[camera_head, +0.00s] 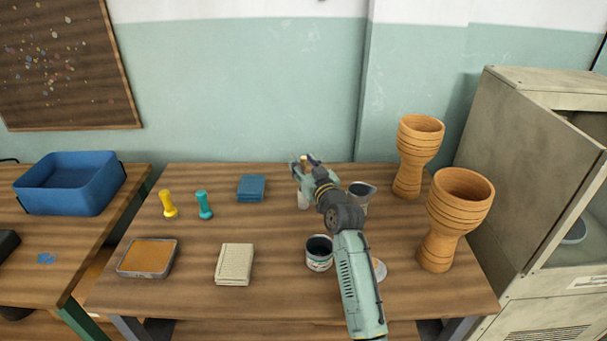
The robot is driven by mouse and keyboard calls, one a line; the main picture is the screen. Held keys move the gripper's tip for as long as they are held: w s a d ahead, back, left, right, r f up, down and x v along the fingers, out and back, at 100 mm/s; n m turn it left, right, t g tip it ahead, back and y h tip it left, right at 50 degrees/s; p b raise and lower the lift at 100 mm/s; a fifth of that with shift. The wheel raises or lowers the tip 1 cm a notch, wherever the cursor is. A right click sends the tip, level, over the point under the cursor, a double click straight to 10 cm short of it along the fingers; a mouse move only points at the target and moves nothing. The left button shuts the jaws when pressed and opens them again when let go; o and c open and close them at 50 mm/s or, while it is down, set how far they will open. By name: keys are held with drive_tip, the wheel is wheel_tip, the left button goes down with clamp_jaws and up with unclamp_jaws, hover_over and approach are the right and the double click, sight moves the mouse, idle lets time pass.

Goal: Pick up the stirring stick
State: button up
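My gripper (305,168) is over the back middle of the table, at the far end of my arm. My own wrist hides much of it, and I cannot tell whether its fingers are open or shut. A small light brown piece (303,160) shows at the gripper's fingers; it may be the top of the stirring stick, but it is too small to be sure. A whitish container (303,201) shows partly just below the gripper. Whether the stick stands in it or is held is hidden.
An open paint can (319,262) stands left of my forearm, and a grey cup (362,190) stands right of my wrist. Two clay goblet drums (408,180) are at the right.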

drive_tip(key=shift+c, duration=0.2)
clamp_jaws()
idle(0.4)
